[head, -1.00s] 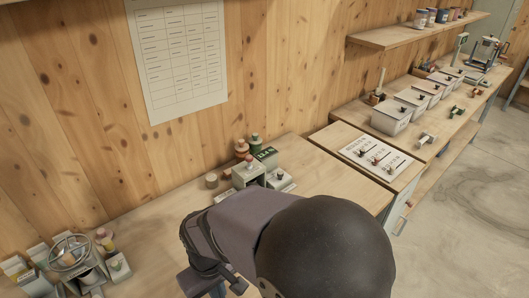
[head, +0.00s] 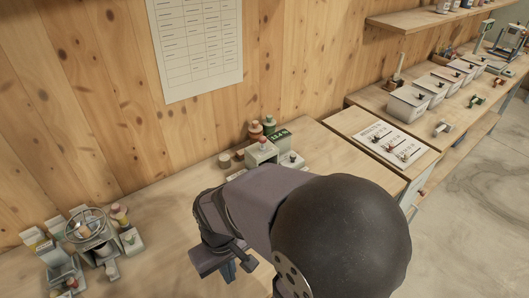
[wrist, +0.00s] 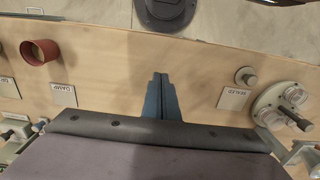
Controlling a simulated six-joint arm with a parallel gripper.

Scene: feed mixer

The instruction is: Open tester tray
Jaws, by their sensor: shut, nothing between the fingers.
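A red cup (wrist: 40,52), a DAMP label (wrist: 63,95) and a SEALED label (wrist: 234,99) lie on the bench. A wheel-topped device (head: 88,228) stands at the left. The bench's middle-left is clear.

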